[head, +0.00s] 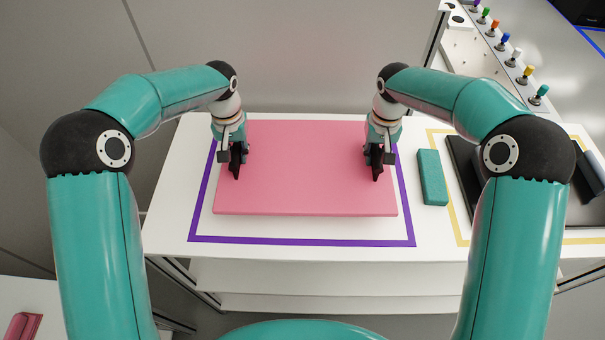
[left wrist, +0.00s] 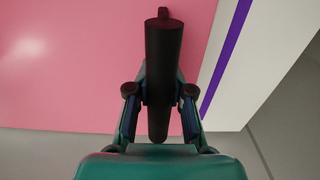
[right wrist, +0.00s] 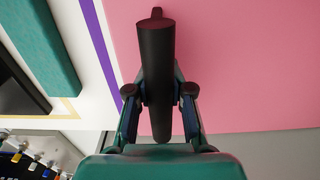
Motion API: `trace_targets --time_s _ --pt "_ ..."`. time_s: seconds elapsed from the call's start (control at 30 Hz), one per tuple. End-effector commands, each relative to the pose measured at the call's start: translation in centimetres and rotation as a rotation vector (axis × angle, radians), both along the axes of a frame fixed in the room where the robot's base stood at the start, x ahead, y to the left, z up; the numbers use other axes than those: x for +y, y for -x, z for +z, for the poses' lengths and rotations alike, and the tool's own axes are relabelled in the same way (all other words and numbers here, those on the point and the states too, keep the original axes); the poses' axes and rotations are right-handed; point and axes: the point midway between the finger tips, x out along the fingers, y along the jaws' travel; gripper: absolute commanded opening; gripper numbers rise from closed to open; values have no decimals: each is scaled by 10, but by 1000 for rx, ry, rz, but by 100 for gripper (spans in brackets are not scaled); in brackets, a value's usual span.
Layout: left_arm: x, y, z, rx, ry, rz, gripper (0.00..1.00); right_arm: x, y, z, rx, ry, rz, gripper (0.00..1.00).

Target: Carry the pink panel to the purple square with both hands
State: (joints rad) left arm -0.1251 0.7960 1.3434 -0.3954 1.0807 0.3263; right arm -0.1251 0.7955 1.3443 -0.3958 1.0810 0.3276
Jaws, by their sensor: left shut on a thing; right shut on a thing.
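The pink panel (head: 305,170) is a flat slab over the white top, within the left, right and near lines of the purple square (head: 300,240). The far line is hidden behind it. A wider white gap shows at the near side. I cannot tell whether the panel touches the surface. My left gripper (head: 236,170) is shut on a dark bar at the panel's left side. My right gripper (head: 375,170) is shut on a matching bar at its right side. The pink panel also shows in the left wrist view (left wrist: 70,70) and the right wrist view (right wrist: 240,70).
A teal block (head: 432,178) stands just right of the purple square. A yellow outline (head: 453,220) and a dark tray-like object (head: 465,165) lie further right. Several coloured knobs (head: 513,57) line the back right. A pink object (head: 22,326) sits on a white surface at lower left.

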Motion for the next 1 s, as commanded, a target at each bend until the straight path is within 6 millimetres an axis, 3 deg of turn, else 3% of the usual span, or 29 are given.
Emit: trace_targets --time_s 0.63,1.0 --pt "10 -1 1 -2 0 1 0 12 -1 1 -2 -1 3 0" --pt "11 0 -13 -1 1 2 0 13 -1 -13 -2 -1 3 0"
